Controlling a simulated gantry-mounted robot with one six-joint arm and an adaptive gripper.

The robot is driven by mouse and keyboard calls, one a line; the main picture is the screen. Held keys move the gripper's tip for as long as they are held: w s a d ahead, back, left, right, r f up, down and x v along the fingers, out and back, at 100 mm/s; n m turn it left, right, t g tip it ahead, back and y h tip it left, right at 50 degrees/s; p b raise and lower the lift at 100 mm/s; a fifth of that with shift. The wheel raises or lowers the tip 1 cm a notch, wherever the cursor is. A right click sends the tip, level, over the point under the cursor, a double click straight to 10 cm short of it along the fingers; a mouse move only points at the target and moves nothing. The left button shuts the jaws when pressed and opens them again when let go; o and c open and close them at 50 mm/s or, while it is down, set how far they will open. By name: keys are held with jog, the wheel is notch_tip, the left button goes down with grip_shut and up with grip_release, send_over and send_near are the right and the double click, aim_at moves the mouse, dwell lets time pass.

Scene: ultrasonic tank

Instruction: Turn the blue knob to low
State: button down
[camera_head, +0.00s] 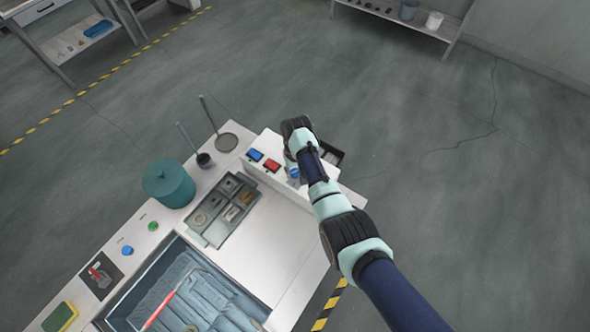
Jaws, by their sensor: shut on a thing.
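A small bright blue piece, which looks like the blue knob (294,172), shows on the white control box (311,192), to the right of the red switch. My gripper (292,180) is at this piece and shut on it, pointing down from the bent wrist. The fingertips are small and partly hidden, so the exact grip and the knob's pointer cannot be made out. A blue square switch (255,155) and a red square switch (272,165) sit beside it on the box. Another round blue control (127,251) is on the tank's left panel, apart from my gripper.
A tank (138,284) holds a basket and a red-handled tool. A green control (153,226), a teal pot (168,184), a sponge (60,317) and a parts tray (217,236) stand around it. A dark open box (331,152) is behind my wrist. The white top's right part is clear.

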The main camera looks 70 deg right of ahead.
aim_at(296, 172)
dwell(0.3)
jog(key=c, duration=0.8)
grip_release()
jog(key=shift+o, duration=0.2)
notch_tip(296, 172, up, 12)
jog(key=shift+s+d, duration=0.1)
